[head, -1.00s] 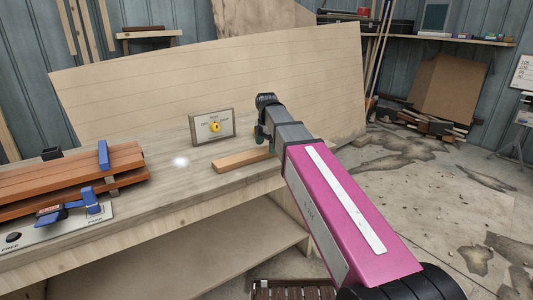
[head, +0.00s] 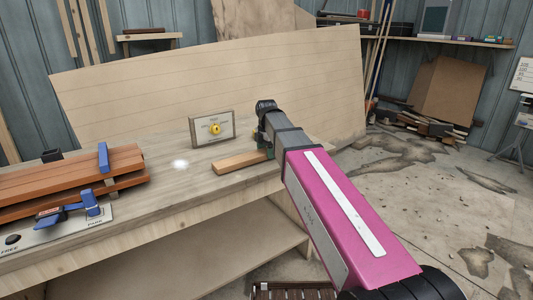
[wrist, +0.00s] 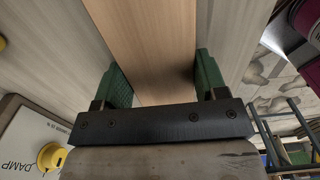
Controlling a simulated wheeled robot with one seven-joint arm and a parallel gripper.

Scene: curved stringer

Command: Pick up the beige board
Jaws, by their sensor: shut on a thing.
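The beige board (head: 237,163) is a short plank lying on the workbench top, right of its middle. In the wrist view the board (wrist: 148,50) runs between the two green finger pads of my gripper (wrist: 163,82). The pads are close against its two long sides, and my gripper is shut on it. In the head view my gripper (head: 266,145) is at the board's right end, partly hidden by my own arm. The board looks flat on the bench; I see no clear gap under it.
A small framed panel with a yellow knob (head: 215,129) stands behind the board. Stacked reddish-brown boards (head: 70,178) with blue clamps (head: 70,207) lie at the left of the workbench (head: 150,225). A large plywood sheet (head: 200,80) stands behind. The floor at right is mostly open.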

